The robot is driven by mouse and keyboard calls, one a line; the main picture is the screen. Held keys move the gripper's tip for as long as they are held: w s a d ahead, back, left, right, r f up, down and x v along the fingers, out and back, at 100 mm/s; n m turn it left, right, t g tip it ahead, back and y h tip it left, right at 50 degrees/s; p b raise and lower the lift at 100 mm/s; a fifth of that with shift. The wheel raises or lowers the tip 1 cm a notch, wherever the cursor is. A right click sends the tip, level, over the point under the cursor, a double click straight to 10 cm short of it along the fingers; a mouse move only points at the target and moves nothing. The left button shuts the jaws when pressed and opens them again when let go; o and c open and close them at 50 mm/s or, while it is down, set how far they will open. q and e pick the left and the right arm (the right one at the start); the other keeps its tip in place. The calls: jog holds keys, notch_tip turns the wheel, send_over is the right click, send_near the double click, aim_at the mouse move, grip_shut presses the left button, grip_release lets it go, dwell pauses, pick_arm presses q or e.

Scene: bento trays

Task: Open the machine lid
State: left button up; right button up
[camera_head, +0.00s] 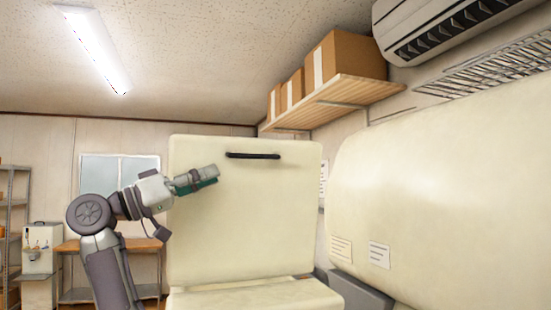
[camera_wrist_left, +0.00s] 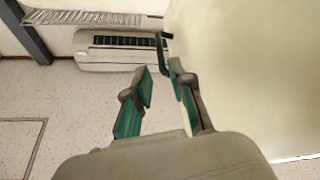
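The machine lid (camera_head: 240,225) is a large cream panel standing raised, nearly upright, above the cream machine body (camera_head: 260,297). A dark bar handle (camera_head: 253,156) runs across near its top edge. My left gripper (camera_head: 214,175) is in front of the lid, left of and a little below the handle. In the left wrist view the two green-padded fingers (camera_wrist_left: 163,80) are apart with nothing between them. The handle (camera_wrist_left: 162,50) shows just beyond the fingertips there, and the lid (camera_wrist_left: 250,60) fills the right side. My right gripper is not in view.
Another large cream machine panel (camera_head: 440,190) with labels stands close at the right. A wooden shelf (camera_head: 335,99) with cardboard boxes (camera_head: 345,62) hangs above. An air conditioner (camera_head: 440,25) is at the upper right. A wooden table (camera_head: 85,246) stands behind my left arm.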

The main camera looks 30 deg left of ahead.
aim_at(259, 156)
pick_arm(q)
jog(key=p+x, duration=0.1)
jog(key=x, duration=0.1)
jog(key=r+p+x, duration=0.1)
jog(key=p+x, duration=0.1)
jog(key=x, duration=0.1)
jog(key=shift+r, duration=0.1)
jog(key=p+x, duration=0.1)
jog(key=x, duration=0.2)
jog(key=p+x, duration=0.2)
jog(key=x, duration=0.2)
jog(key=shift+w+f, duration=0.1)
jog(key=shift+f, duration=0.1)
jog(key=shift+w, duration=0.1)
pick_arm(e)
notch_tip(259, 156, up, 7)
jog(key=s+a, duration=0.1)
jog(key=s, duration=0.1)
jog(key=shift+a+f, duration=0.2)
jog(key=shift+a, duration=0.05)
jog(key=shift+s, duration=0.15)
pick_arm(q)
grip_shut()
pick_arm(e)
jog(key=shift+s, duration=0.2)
